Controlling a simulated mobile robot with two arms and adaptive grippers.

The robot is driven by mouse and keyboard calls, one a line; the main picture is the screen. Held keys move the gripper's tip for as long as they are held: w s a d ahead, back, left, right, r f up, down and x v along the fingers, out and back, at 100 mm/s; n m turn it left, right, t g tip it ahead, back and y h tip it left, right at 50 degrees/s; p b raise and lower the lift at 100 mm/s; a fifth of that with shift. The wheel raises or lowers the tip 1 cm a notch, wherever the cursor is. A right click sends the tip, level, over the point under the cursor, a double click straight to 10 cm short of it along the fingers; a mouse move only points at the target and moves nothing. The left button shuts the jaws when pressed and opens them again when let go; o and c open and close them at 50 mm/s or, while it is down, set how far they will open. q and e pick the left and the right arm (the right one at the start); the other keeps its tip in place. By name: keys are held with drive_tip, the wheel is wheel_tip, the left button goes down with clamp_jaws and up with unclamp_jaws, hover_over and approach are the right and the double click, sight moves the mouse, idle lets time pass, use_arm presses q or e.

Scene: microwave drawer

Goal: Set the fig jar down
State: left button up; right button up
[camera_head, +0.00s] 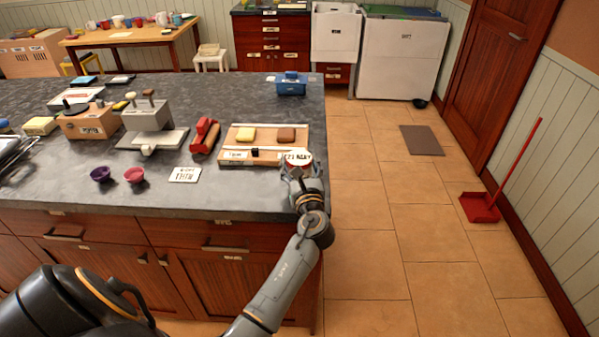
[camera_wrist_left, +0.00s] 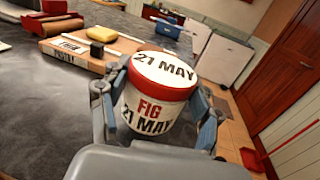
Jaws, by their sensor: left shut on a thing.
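The fig jar (camera_wrist_left: 150,108) is white with a red band and a white lid reading "21 MAY"; its side reads "FIG 21 MAY". It also shows in the head view (camera_head: 298,158), at the right edge of the dark counter (camera_head: 240,193). My left gripper (camera_wrist_left: 157,112) is shut on the jar, one finger on each side. In the head view the left gripper (camera_head: 301,175) is at the counter's right end. The jar looks upright; whether its base touches the counter is hidden. My right gripper is not in view.
A wooden tray (camera_head: 232,158) with a yellow and a brown block lies just left of the jar. The counter's front right has bare room.

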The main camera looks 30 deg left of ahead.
use_arm(q)
drive_tip(key=shift+f, duration=1.15)
drive_tip(key=shift+f, duration=0.1)
drive_tip(key=o, duration=1.3)
drive_tip(key=shift+f, duration=0.1)
drive_tip(key=shift+c, duration=0.2)
drive_tip(key=shift+o, duration=0.2)
drive_tip(key=shift+r, duration=0.3)
drive_tip(key=b+v, duration=0.1)
drive_tip(key=v, duration=1.1)
drive_tip(key=shift+b, duration=0.35)
